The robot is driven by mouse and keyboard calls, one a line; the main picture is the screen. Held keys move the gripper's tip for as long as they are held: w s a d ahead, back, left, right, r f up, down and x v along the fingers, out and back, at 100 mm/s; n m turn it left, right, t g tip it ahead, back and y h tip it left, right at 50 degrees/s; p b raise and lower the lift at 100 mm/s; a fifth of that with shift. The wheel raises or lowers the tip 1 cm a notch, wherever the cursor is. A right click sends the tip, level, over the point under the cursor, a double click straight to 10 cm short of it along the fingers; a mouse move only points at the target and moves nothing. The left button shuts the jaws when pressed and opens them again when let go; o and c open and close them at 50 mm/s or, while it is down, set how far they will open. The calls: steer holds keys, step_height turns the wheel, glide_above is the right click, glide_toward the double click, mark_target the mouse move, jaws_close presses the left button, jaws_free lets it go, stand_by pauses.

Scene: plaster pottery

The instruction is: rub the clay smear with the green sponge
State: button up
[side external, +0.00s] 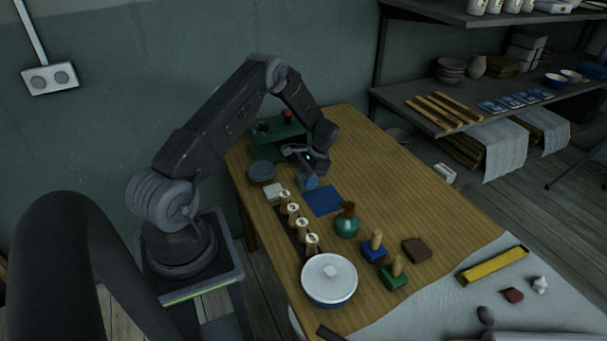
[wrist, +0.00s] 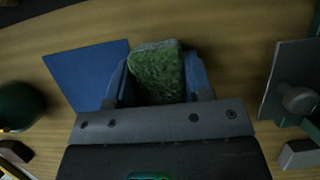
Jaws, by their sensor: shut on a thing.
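My gripper (side external: 308,180) is low over the far part of the wooden table, beside a blue square (side external: 323,201). In the wrist view its blue fingers (wrist: 160,80) are shut on the green sponge (wrist: 157,75), a mottled green block with a greyish edge. The sponge is mostly hidden by the gripper in the side view. The blue square (wrist: 86,72) lies just left of the fingers in the wrist view. I cannot make out the clay smear in either view. I cannot tell whether the sponge touches the table.
A green device (side external: 270,143) with a red knob and a round grey object (side external: 261,172) stand close to my gripper. The table's right-hand far part is clear.

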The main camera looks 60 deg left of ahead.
steer(key=d, duration=0.2)
steer(key=shift+d, duration=0.3)
steer(key=shift+a, duration=3.6)
steer(key=shift+a+r, duration=0.15)
step_height(320, 180, up, 8)
